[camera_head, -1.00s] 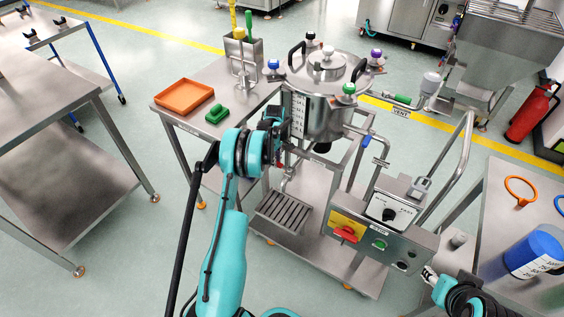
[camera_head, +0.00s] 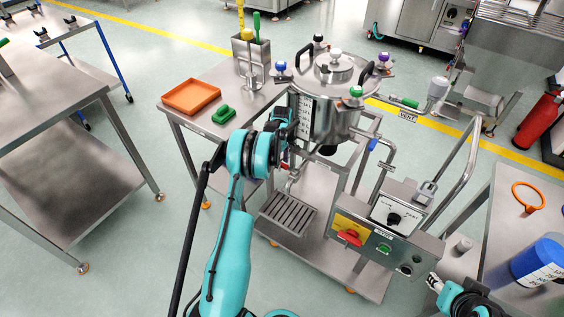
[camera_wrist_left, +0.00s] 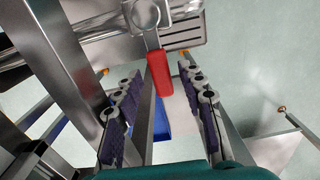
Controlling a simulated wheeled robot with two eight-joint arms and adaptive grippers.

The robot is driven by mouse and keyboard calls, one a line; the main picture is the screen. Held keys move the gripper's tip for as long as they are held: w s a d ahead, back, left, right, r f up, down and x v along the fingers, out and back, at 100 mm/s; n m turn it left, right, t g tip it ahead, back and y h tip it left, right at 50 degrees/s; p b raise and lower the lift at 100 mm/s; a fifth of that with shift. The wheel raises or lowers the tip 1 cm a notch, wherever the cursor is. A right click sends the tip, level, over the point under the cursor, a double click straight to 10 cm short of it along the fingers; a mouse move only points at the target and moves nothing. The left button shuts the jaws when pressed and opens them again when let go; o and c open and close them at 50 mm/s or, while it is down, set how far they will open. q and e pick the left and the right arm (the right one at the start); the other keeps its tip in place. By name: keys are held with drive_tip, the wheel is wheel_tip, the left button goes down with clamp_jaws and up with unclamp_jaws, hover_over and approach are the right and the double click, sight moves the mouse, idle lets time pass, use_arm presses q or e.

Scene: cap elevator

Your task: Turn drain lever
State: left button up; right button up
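The drain lever has a red handle (camera_wrist_left: 160,75), which shows in the left wrist view. It hangs from a metal ring fitting at the top and lies between my left gripper's (camera_wrist_left: 160,118) two dark padded fingers. The fingers are apart, with a gap on both sides of the red handle. In the head view my left gripper (camera_head: 285,140) is beside the steel vessel (camera_head: 335,115), and its fingers are largely hidden by the arm. The drain pipe (camera_head: 291,180) shows below it. My right gripper (camera_head: 434,283) is at the lower right edge, mostly cut off.
A control box (camera_head: 375,240) with a red and yellow switch stands to the right. An orange tray (camera_head: 191,97) and a green object (camera_head: 223,114) lie on the side table to the left.

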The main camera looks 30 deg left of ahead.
sight(283, 164)
use_arm(q)
wheel_tip(283, 164, up, 12)
idle(0.5)
idle(0.3)
drive_tip(key=s+d+r+m+t, duration=0.2)
drive_tip(key=s+d+r+m, duration=0.25)
drive_tip(key=d+r, duration=0.3)
drive_tip(key=s+d+r+m+t, duration=0.1)
drive_tip(key=s+d+r+m, duration=0.2)
drive_tip(key=s+d+r, duration=0.5)
drive_tip(key=s+d+m+t, duration=0.2)
drive_tip(key=s+d+m, duration=0.3)
drive_tip(key=s, duration=0.4)
drive_tip(key=s+d+m+t, duration=0.2)
drive_tip(key=s+d+m, duration=0.3)
drive_tip(key=s, duration=0.5)
drive_tip(key=shift+d+f, duration=0.25)
drive_tip(key=shift+f, duration=0.1)
